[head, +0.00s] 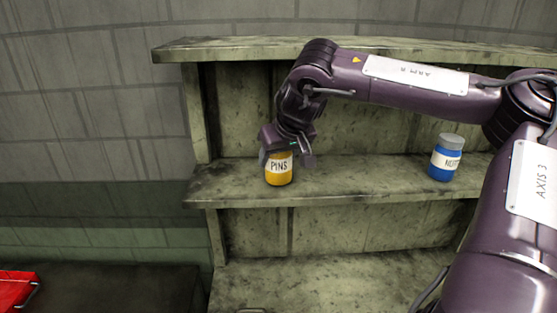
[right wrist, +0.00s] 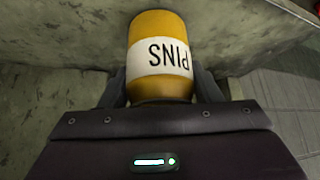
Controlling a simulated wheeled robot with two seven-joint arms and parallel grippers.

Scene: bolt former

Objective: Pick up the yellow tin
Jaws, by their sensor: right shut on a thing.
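The yellow tin (head: 279,177) has a white label reading PINS. It stands upright on the middle shelf, near the shelf's left end. My right gripper (head: 287,160) reaches down to it from above, with its fingers on either side of the tin's upper part, shut on it. The gripper hides the tin's top in the head view. In the right wrist view, the yellow tin (right wrist: 162,82) sits between the two fingers, its label upside down. My left gripper is not in view.
A blue tin (head: 445,162) with a grey lid and a white label stands on the same shelf (head: 350,182), to the right. The upper shelf board (head: 230,48) runs behind my right arm. A red object (head: 16,290) lies at the lower left. The shelf between the tins is clear.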

